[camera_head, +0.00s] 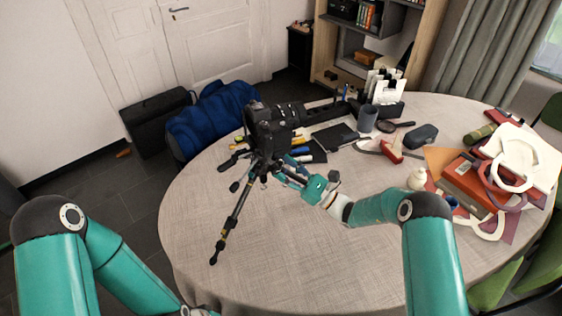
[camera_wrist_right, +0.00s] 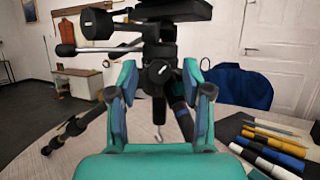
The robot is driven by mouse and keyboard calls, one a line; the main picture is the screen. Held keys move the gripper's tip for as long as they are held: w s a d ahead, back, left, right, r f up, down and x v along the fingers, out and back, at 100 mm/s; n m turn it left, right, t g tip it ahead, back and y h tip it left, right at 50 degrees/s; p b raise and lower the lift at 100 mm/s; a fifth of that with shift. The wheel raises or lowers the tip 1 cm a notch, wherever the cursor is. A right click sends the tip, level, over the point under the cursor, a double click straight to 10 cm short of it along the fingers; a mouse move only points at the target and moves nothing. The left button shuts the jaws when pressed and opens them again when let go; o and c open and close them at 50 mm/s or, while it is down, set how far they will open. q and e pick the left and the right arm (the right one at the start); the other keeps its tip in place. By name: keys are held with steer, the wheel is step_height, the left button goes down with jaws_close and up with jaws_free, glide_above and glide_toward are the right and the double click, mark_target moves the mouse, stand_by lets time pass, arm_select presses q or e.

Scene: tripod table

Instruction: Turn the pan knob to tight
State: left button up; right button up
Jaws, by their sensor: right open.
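A black tripod (camera_head: 240,205) stands on the round table with a camera with a long lens (camera_head: 272,127) on its head. In the right wrist view, a round black knob with a white mark (camera_wrist_right: 159,72) faces me on the tripod head (camera_wrist_right: 158,40); it appears to be the pan knob. My right gripper (camera_head: 287,170) is beside the tripod just below the camera. In the wrist view its open fingers (camera_wrist_right: 161,82) stand either side of the knob, with gaps visible. In the head view the gripper and tripod overlap, hiding the knob.
Pens (camera_wrist_right: 270,150) lie beside the tripod on the table (camera_head: 300,245). A grey cup (camera_head: 367,118), a dark case (camera_head: 421,136) and a red book (camera_head: 468,185) lie to the right. The table's front is clear.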

steer(key=shift+x, duration=0.75)
jaws_close()
steer(key=shift+m+t+h, duration=0.3)
steer(key=shift+m+t, duration=0.2)
steer(key=shift+m, duration=0.6)
jaws_free()
steer(key=shift+s+d, duration=0.1)
steer(key=v, duration=1.2)
